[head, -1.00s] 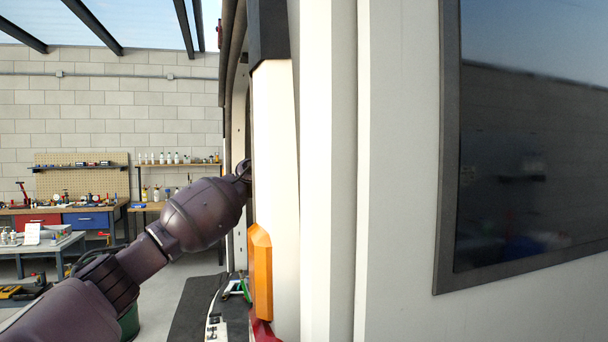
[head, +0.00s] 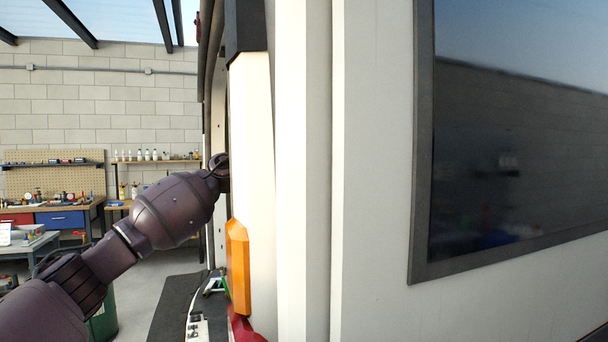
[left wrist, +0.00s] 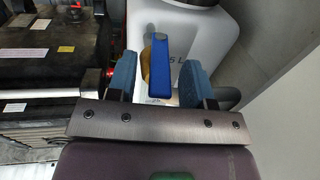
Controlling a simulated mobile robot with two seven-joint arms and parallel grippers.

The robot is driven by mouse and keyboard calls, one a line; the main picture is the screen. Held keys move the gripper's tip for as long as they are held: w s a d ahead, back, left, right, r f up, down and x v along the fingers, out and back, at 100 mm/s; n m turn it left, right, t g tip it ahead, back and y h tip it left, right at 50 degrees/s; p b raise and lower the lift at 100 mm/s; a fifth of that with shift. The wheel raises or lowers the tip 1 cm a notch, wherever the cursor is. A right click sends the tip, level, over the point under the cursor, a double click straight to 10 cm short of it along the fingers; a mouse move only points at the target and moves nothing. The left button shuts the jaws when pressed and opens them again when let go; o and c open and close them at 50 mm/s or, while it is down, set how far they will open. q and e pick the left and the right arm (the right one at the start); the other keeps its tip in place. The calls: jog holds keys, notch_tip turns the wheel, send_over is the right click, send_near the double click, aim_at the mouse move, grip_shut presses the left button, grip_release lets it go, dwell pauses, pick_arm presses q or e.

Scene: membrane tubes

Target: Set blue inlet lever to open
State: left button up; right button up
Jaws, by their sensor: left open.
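The blue lever (left wrist: 160,68) shows in the left wrist view, with a gold-coloured part along its left side. My left gripper (left wrist: 161,76) is open, with one blue fingertip pad on each side of the lever. Gaps show between the lever and both pads, so it does not look gripped. In the head view my left arm reaches behind the white panel edge, and its gripper and the lever are hidden. My right gripper is in neither view.
Dark box-like units (left wrist: 50,70) stand at left. In the head view a white panel (head: 375,200) with a dark window (head: 515,130) fills the right. An orange block (head: 237,265) sits on its edge.

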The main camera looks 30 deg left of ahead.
pick_arm(q)
jog(key=b+v, duration=0.2)
jog(key=v, duration=0.7)
jog(key=shift+s+a, duration=0.2)
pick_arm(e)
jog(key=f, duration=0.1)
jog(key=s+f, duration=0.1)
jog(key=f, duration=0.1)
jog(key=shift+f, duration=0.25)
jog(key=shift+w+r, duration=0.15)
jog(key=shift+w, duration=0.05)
